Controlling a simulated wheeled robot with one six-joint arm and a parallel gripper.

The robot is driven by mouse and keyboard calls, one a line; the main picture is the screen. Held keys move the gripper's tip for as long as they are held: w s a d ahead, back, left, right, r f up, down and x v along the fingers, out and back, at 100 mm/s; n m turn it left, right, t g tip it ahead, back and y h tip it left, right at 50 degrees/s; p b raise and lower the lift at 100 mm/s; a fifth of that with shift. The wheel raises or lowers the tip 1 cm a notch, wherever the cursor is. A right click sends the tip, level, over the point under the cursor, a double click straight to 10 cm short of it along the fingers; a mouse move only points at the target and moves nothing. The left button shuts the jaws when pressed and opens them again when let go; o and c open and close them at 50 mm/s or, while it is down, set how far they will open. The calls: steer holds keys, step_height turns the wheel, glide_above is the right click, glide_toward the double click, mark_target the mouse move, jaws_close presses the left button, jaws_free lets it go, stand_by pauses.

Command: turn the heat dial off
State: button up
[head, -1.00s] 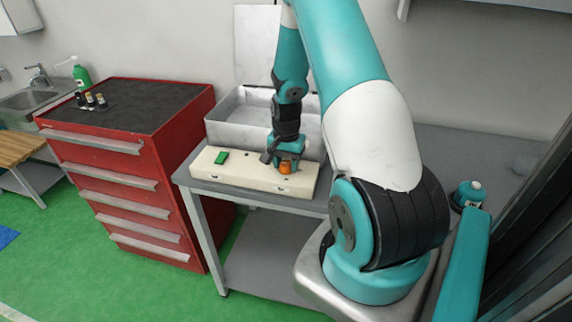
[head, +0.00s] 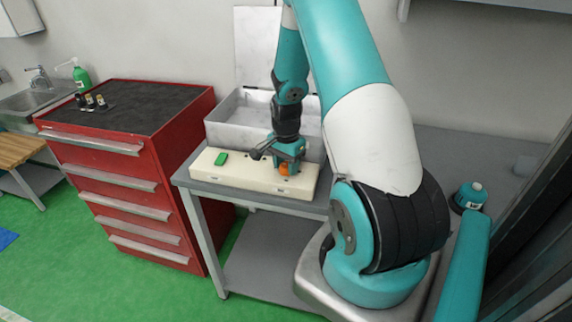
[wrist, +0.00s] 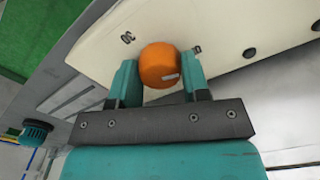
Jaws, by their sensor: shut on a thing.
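The orange heat dial (head: 284,170) stands on the front right of a cream control box (head: 240,178) on the grey bench. My gripper (head: 285,163) reaches down to it from above. In the wrist view the round dial (wrist: 159,64) sits between the two teal fingers of my gripper (wrist: 160,80), which are shut on its sides. A small white mark shows on the dial's lower right edge. Dark printed marks show on the cream panel (wrist: 221,30) on both sides of the dial; the right one is partly covered by a finger.
A green switch (head: 221,158) is on the left of the cream box. An open metal case (head: 235,125) stands right behind the box. A red drawer cabinet (head: 130,170) with small bottles on top stands to the left.

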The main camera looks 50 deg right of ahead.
steer(key=o, duration=0.9)
step_height(320, 180, up, 18)
steer(key=shift+f+b, duration=0.25)
steer(key=shift+b, duration=0.85)
steer(key=s+a+r+n+t+y, duration=0.1)
steer(key=a+r+n, duration=0.1)
steer(key=a+n, duration=0.75)
steer(key=s+a+r+n+y, duration=0.15)
steer(key=a+n, duration=0.25)
steer(key=a, duration=1.1)
steer(key=s+a+n, duration=0.4)
steer(key=s+a+r+n+y, duration=0.1)
steer(key=s+a+n, duration=0.2)
steer(key=s+a, duration=0.1)
steer(key=s+a+r+n+g, duration=0.1)
steer(key=s+a+n, duration=0.3)
steer(key=a, duration=0.2)
steer(key=shift+s+n+y, duration=0.35)
